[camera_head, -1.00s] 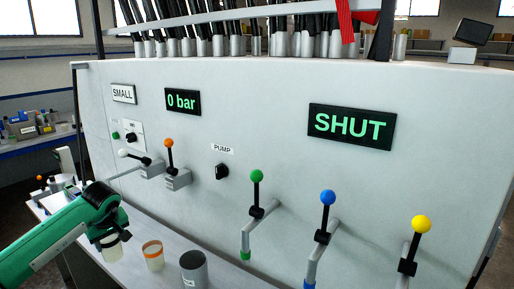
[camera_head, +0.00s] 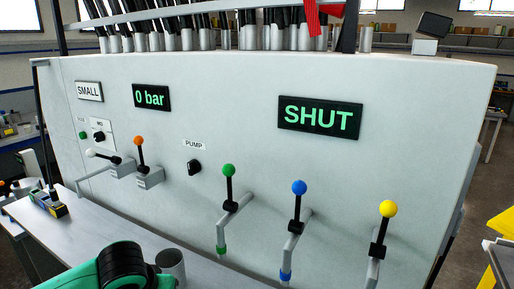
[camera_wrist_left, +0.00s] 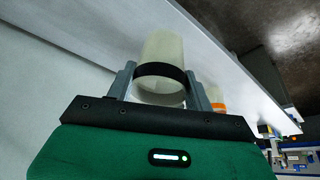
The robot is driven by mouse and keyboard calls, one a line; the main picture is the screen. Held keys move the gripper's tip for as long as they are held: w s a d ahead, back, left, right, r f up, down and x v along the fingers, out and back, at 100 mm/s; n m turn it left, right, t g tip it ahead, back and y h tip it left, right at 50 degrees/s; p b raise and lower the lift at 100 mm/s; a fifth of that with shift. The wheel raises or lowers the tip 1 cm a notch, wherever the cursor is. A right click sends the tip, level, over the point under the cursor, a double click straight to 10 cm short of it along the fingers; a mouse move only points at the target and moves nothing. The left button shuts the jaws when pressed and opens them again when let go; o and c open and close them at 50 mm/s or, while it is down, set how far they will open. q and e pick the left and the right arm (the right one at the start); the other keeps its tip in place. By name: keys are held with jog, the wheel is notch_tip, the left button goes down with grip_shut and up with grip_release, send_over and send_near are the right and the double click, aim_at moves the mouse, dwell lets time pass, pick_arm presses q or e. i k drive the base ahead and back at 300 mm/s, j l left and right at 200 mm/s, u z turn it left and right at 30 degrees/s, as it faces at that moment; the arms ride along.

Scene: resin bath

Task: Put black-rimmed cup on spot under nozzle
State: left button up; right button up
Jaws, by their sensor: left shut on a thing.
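The black-rimmed cup (camera_wrist_left: 160,50), pale and translucent with a black band, is between the fingers of my left gripper (camera_wrist_left: 160,82) in the left wrist view. The gripper is shut on it. In the head view only the green and black end of my left arm shows at the bottom; it hides the fingers and cup. Spouts with a green ring (camera_head: 221,249) and a blue ring (camera_head: 286,275) hang under the green and blue levers. I cannot tell which nozzle is meant, and no marked spot is clear. My right gripper is not in view.
A dark grey container (camera_head: 172,262) stands on the bench right beside my left arm. An orange-rimmed cup (camera_wrist_left: 217,106) shows past the gripper in the wrist view. The white machine panel (camera_head: 270,150) with levers rises behind.

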aim_at(91, 228)
jog(key=i+j, duration=0.2)
jog(key=i+j+z, duration=0.1)
jog(key=j, duration=0.35)
jog(key=i+j, duration=0.25)
jog(key=i+j+z, duration=0.05)
